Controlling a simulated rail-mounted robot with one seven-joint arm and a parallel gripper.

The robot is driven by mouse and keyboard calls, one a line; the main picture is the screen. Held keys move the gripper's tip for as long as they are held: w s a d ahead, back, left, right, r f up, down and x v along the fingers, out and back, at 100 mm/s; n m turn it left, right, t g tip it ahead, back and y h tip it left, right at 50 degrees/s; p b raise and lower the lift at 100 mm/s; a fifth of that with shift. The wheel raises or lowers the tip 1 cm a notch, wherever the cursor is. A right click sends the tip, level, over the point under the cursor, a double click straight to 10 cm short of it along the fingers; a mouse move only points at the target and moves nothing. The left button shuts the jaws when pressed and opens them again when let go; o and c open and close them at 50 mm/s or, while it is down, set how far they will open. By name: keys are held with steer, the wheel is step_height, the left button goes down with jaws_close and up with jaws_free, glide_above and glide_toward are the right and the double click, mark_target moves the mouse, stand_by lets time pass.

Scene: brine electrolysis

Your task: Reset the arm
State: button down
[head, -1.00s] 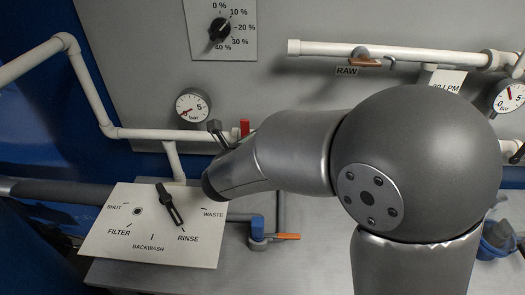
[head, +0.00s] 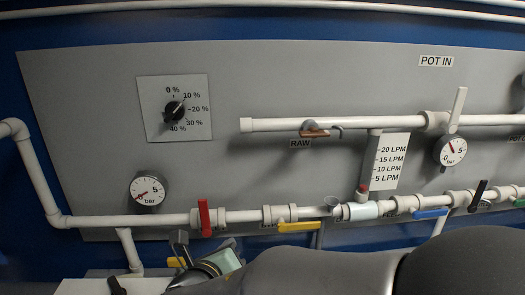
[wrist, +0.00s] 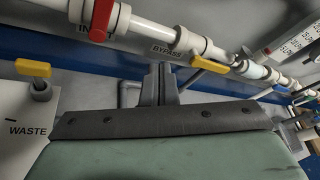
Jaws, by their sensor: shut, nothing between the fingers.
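My gripper (head: 180,248) shows at the bottom of the head view, left of centre, in front of the lower white pipe. In the wrist view its dark fingers (wrist: 159,82) stand together beyond the dark bolted plate, shut and empty. They touch no valve handle that I can see. My grey arm fills the lower right edge of the head view and hides what lies behind it.
The lower pipe run carries a red handle (head: 204,218), a yellow handle (head: 299,226) and a blue handle (head: 430,213). A dial (head: 175,111) and gauges are on the grey wall panel (head: 90,110). The WASTE plate (wrist: 27,125) is left in the wrist view.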

steer(key=s+d+f+m+g+h, duration=0.25)
steer(key=d+m+g, duration=0.25)
steer(key=d+m, duration=0.6)
steer(key=s+d+f+m+g+h, duration=0.2)
steer(key=s+d+m+g, duration=0.25)
steer(key=d+m, duration=0.6)
steer(key=s+d+f+m+g+y, duration=0.1)
steer(key=s+d+m+g+y, duration=0.1)
steer(key=m, duration=0.7)
steer(key=s+d+f+m+g+y, duration=0.2)
steer(key=s+m+y, duration=0.2)
steer(key=m, duration=0.6)
steer(key=s, duration=0.2)
steer(key=shift+s+f+y, duration=0.3)
steer(key=shift+s+y, duration=0.05)
steer(key=shift+m, duration=0.25)
